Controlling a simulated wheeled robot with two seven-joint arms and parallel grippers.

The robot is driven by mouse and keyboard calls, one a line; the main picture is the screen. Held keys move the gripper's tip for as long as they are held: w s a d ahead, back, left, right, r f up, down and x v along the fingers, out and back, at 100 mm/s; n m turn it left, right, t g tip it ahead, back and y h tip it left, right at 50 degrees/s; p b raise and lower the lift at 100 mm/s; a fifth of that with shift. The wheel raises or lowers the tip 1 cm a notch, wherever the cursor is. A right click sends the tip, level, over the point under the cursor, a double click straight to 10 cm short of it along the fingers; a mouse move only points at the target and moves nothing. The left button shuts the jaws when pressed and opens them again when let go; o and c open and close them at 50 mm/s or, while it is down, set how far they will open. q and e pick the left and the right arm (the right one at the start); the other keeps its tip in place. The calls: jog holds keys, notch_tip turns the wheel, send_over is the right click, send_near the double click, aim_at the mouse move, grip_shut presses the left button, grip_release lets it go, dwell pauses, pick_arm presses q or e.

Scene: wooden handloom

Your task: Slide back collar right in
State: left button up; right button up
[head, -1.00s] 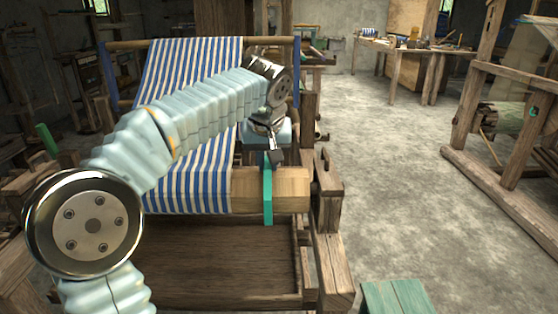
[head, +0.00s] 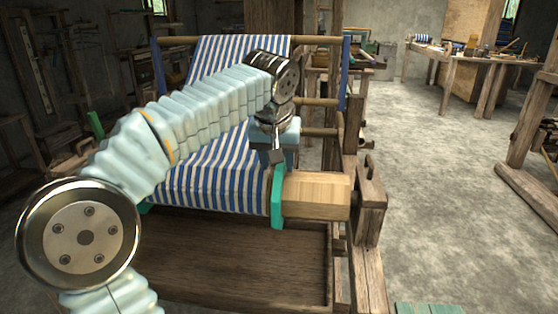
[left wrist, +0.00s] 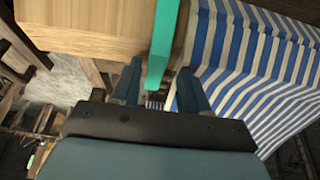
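The back collar on the right is a green band (head: 277,200) around the pale wooden beam (head: 318,195). It sits at the right edge of the blue-and-white striped cloth (head: 215,178), with bare wood to its right. My left gripper (head: 276,155) is over the top of this collar. In the left wrist view the collar (left wrist: 164,38) runs between the two fingers (left wrist: 160,82), with a narrow gap on each side, so the gripper looks open around it. The collar's far side is hidden. My right gripper is in neither view.
A loom post (head: 368,205) stands just right of the beam end. Another green piece (head: 145,207) shows at the cloth's left edge, mostly behind my arm. A green-topped piece (head: 428,308) is at the bottom right. Floor (head: 440,190) on the right is clear.

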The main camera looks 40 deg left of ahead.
pick_arm(q)
jog(key=p+v, duration=0.2)
jog(key=v, duration=1.2)
jog(key=shift+p, duration=0.35)
jog(key=shift+w+f, duration=0.1)
jog(key=shift+w, duration=0.1)
